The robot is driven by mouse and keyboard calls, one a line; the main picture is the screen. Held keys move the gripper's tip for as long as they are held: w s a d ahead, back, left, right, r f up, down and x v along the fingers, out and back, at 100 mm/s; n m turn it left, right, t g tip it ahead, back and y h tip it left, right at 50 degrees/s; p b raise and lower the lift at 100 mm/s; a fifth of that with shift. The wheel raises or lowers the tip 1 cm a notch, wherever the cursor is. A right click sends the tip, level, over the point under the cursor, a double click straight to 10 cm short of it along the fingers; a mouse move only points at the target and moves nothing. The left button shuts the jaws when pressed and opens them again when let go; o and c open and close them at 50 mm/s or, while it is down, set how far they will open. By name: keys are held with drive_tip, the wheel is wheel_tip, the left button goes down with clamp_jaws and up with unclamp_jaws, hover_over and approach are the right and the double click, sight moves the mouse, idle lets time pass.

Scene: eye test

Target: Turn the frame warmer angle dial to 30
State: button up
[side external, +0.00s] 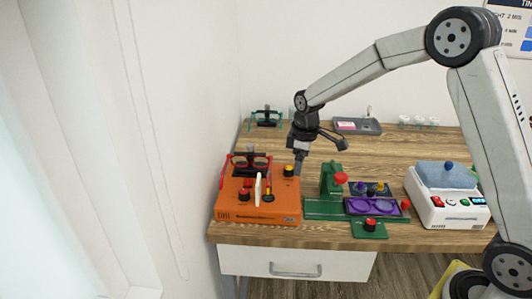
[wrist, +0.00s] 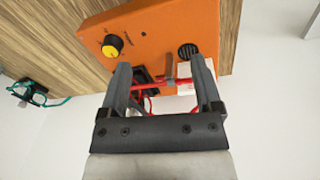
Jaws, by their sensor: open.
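The orange frame warmer (side external: 275,212) sits at the left end of the wooden table; its orange face also shows in the wrist view (wrist: 165,30). A black dial with a yellow cap (side external: 289,171) stands at its back right corner. The same yellow-capped dial (wrist: 112,46) shows in the wrist view, left of my fingers and outside them. Its scale and setting are too small to read. My gripper (side external: 298,167) points down beside this dial. In the wrist view my gripper (wrist: 161,68) is open, with red glasses and a white block partly hidden behind its fingers.
Red glasses (side external: 250,160) and a red-topped knob (side external: 245,190) are on the warmer. A green press (side external: 330,180) and a purple glasses tray (side external: 372,206) stand to the right. A white device (side external: 447,208) is further right. Teal glasses (side external: 266,117) are at the back left.

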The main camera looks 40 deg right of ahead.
sight(289, 168)
drive_tip(key=w+d+n, duration=0.1)
drive_tip(key=w, duration=0.2)
drive_tip(key=w+d+n, duration=0.2)
drive_tip(key=w, duration=0.1)
drive_tip(key=w+d+f+n, duration=0.1)
drive_tip(key=w+d, duration=0.1)
drive_tip(key=w, duration=0.1)
drive_tip(key=shift+g, duration=0.4)
drive_tip(key=shift+f, duration=0.15)
drive_tip(key=shift+d+f, duration=0.15)
drive_tip(key=shift+f, duration=3.6)
clamp_jaws()
